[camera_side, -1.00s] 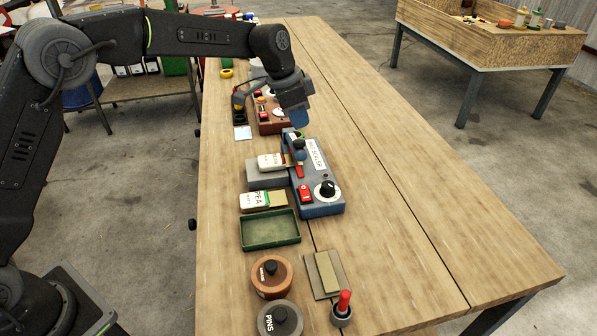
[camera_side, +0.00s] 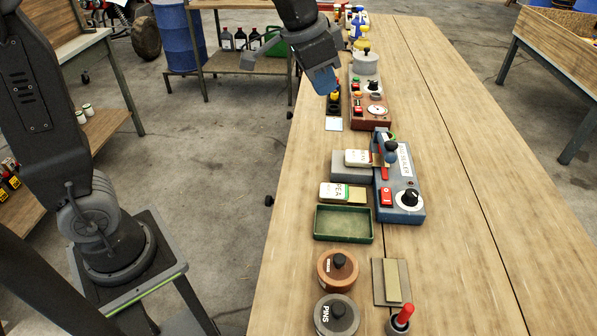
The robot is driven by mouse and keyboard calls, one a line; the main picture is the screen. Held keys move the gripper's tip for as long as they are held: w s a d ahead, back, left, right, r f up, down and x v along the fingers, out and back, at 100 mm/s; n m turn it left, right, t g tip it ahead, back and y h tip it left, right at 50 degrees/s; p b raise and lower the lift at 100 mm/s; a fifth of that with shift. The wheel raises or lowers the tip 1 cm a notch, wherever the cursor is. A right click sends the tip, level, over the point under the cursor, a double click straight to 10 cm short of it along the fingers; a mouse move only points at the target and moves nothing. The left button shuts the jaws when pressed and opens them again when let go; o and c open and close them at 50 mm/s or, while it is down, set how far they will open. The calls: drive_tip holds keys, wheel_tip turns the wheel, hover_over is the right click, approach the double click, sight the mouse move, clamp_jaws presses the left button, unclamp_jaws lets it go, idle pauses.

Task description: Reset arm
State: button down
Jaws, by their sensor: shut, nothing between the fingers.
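My gripper (camera_side: 324,82) is near the table's left edge in the side view, raised above the table and apart from everything on it. Its blue fingertips point down and look closed together with nothing held. The blue bag sealer (camera_side: 408,211) stands on the wooden table (camera_side: 470,265), with a black knob, a red switch and a lever with a dark ball. A white packet (camera_side: 358,157) lies on a grey block (camera_side: 342,172) at the sealer's left side. A second packet (camera_side: 333,190), marked PEA, lies just in front of the block.
A green tray (camera_side: 343,237) is empty. Nearer are a brown round tin (camera_side: 337,271), a grey PINS tin (camera_side: 336,314), flat tan pieces (camera_side: 392,284) and a red-handled stamp (camera_side: 401,321). A reddish-brown device (camera_side: 371,117) stands behind the sealer. The table's right side is clear.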

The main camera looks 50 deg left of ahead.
drive_tip(key=s+a+f+n, duration=0.2)
drive_tip(key=s, duration=0.8)
drive_tip(key=s+a+f+n+t+y, duration=0.1)
drive_tip(key=s+a+f+n, duration=0.1)
drive_tip(key=s, duration=0.8)
drive_tip(key=shift+a+n+t, duration=0.2)
drive_tip(key=shift+n+t, duration=0.1)
drive_tip(key=shift+n, duration=0.1)
